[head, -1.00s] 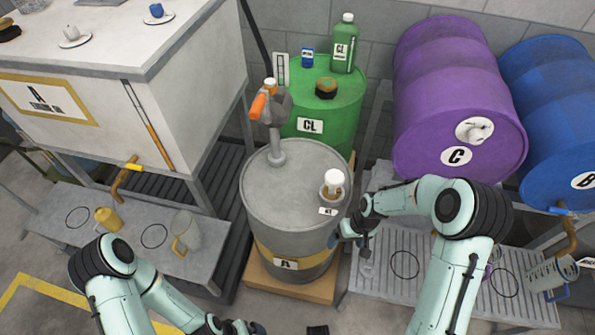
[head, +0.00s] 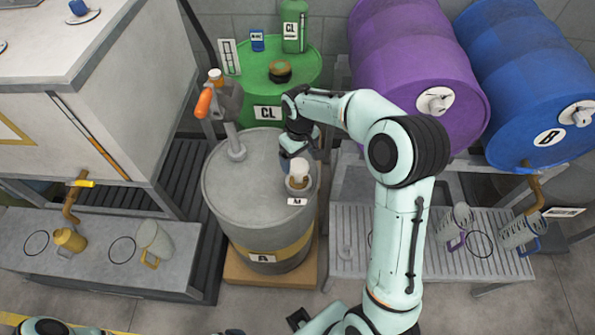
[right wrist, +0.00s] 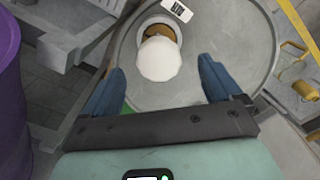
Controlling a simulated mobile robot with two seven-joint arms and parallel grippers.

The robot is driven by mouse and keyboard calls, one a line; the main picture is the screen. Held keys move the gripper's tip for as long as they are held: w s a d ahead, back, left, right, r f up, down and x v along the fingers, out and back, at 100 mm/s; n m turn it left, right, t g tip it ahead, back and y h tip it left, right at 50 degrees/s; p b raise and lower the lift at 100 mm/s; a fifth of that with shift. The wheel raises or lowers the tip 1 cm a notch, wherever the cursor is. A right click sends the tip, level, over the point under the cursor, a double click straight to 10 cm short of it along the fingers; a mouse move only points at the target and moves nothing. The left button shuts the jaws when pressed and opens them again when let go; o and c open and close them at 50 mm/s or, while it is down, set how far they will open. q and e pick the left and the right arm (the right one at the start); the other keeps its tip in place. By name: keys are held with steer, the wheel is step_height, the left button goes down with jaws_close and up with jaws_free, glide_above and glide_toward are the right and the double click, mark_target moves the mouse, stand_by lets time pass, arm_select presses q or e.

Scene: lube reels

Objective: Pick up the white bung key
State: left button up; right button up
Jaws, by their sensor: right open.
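The white bung key (head: 299,167) stands upright in the brass-coloured bung opening on top of the grey drum (head: 232,190) labelled A. In the right wrist view its round white top (right wrist: 159,60) sits ahead of and between the fingertips. My right gripper (head: 292,152) is above the drum top, right at the key in the head view. In the right wrist view my right gripper (right wrist: 160,82) has its two blue fingers spread, one each side of the key, with gaps on both sides. My left gripper is out of view; only a bit of my left arm shows at the lower left.
An orange-handled pump (head: 219,102) stands on the same drum, left of the key. A green drum (head: 290,95) is behind, a purple drum (head: 410,60) and blue drum (head: 520,90) to the right. Jugs stand on the side benches.

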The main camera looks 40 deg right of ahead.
mark_target(299, 165)
steer(key=f, duration=0.6)
steer(key=shift+w+d+f, duration=0.1)
steer(key=shift+w+f, duration=0.1)
steer(key=shift+f, duration=0.15)
